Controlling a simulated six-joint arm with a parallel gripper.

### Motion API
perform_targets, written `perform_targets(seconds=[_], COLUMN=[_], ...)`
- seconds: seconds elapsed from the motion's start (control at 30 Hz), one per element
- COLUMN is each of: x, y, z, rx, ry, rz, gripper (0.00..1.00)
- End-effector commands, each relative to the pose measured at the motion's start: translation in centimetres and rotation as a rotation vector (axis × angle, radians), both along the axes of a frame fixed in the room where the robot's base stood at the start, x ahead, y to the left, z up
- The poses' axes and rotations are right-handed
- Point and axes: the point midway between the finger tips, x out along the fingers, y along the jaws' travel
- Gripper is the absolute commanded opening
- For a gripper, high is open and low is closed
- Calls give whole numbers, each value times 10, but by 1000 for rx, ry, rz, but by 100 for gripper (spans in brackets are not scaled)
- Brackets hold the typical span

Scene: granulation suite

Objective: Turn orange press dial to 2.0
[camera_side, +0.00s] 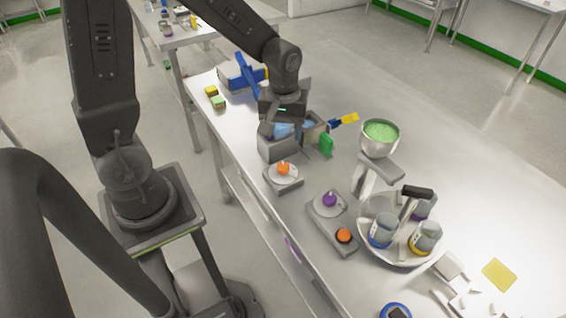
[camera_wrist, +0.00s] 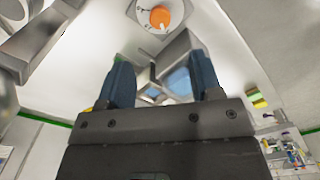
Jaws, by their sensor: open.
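The orange press dial (camera_side: 283,168) is a round orange knob on a light, squarish base near the front edge of the bench. It also shows at the top of the wrist view (camera_wrist: 160,17), on a white round face with dark marks. The marks are too small to read, so I cannot tell its setting. My gripper (camera_wrist: 161,78) is open, with its two dark blue fingers apart. In the side view my gripper (camera_side: 282,116) hangs over grey boxes behind the dial, apart from the knob. Its fingertips are hard to make out there.
A purple dial (camera_side: 329,198) and an orange button (camera_side: 344,236) sit on a grey unit nearer the camera. A bowl of green granules (camera_side: 380,135) and a round tray (camera_side: 383,253) with jars stand to the right. Yellow and green blocks (camera_side: 218,101) lie behind.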

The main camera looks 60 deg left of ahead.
Motion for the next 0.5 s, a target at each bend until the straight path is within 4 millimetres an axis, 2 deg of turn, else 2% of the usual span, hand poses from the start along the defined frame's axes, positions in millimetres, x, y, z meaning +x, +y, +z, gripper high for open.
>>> perform_targets(seconds=[0.1,0.3,0.5], x=[-1,-1,-1], y=[0,0,0], z=[-27,-67,-96], rx=[0,0,0], ry=[8,6,2], rz=[-1,-2,-2], gripper=[59,59,59])
